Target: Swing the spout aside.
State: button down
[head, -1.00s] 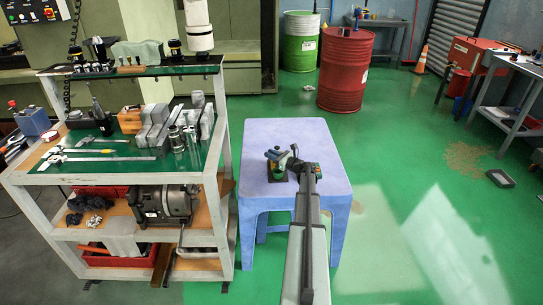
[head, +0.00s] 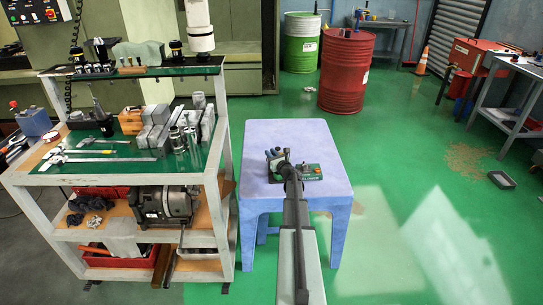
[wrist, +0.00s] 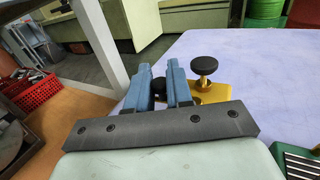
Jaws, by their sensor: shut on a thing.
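A small fixture with a green base (head: 309,172) sits on the blue stool top. In the wrist view, a brass-coloured piece (wrist: 212,94) with a black round knob (wrist: 204,65) on a stem stands just right of my fingers. My gripper (wrist: 160,82) has blue fingers close around a dark part (wrist: 157,90), which I take to be the spout's end. How this part joins the brass piece is hidden behind the right finger. In the head view my gripper (head: 273,155) is low over the stool, at the fixture's left, and my arm covers part of the fixture.
The blue stool (head: 330,190) is otherwise bare. A cart (head: 222,155) with tools and metal blocks stands close on the left. Red (head: 346,75) and green (head: 300,45) drums stand behind. The floor to the right is mostly open.

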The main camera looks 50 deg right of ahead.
jog(key=shift+w+d+m+g+h, duration=0.1)
jog(key=shift+m+g+h, duration=0.2)
jog(key=shift+m+h, duration=0.3)
jog(key=c, duration=1.1)
grip_release()
jog(key=v, duration=1.3)
jog(key=shift+s+a, duration=0.25)
jog(key=shift+s, duration=0.1)
jog(key=shift+n, duration=0.3)
